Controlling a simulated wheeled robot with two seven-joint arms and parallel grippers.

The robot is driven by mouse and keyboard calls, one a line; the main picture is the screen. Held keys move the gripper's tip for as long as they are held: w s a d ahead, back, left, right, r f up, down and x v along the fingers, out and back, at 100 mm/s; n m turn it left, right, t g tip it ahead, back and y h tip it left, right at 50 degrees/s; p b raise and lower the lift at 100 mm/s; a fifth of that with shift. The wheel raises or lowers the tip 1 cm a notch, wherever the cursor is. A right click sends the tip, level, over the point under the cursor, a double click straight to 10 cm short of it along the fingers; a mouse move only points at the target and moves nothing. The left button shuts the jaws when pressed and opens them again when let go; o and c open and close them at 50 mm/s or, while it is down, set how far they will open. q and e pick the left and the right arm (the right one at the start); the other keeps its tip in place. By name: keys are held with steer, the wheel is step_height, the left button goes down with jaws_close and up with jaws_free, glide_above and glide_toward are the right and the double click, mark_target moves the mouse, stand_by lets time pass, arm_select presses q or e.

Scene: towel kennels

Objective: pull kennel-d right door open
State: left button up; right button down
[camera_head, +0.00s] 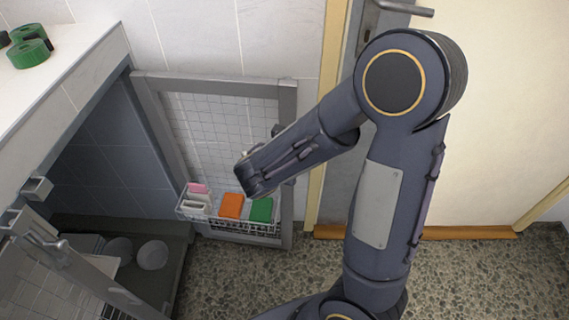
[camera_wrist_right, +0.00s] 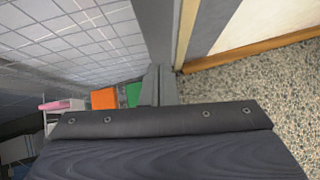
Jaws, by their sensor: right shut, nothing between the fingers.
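The right kennel door (camera_head: 287,100), a grey frame with a mesh panel, stands swung well open from the kennel (camera_head: 130,150) in the head view. In the right wrist view its frame edge (camera_wrist_right: 155,30) rises just beyond my fingers. A small dark fitting on its outer edge is partly covered by my arm. My right gripper (camera_wrist_right: 158,85) is shut and empty in the wrist view, close to the door's outer frame; I cannot tell whether it touches. In the head view its fingers are hidden behind my wrist. My left gripper is out of view.
A wire basket (camera_head: 235,225) with pink, orange and green items hangs low on the door. Another mesh door (camera_head: 95,275) with a latch stands lower left. Bowls (camera_head: 152,255) sit inside the kennel. A room door (camera_head: 490,110) is at right; speckled floor is clear.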

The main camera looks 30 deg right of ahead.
steer(key=p+v, duration=0.2)
steer(key=v, duration=0.7)
steer(key=shift+d+r+p, duration=0.2)
steer(key=shift+d+p, duration=0.05)
steer(key=shift+p, duration=0.05)
steer(key=shift+s, duration=0.1)
steer(key=s+d+r+m+g+y, duration=0.15)
steer(key=s+m+g+y, duration=0.35)
steer(key=s+m, duration=1.1)
steer(key=w+a+r+m+t+y+p, duration=0.1)
steer(key=a+r+m+t+y+p, duration=0.1)
steer(key=r+m+p, duration=0.4)
steer(key=w+a+r+m+t+y+p, duration=0.1)
steer(key=a+r+m+t+y+p, duration=0.1)
steer(key=r+m+p, duration=0.4)
step_height(320, 180, up, 8)
steer(key=y+p, duration=0.1)
steer(key=p, duration=0.3)
steer(key=shift+r, duration=0.25)
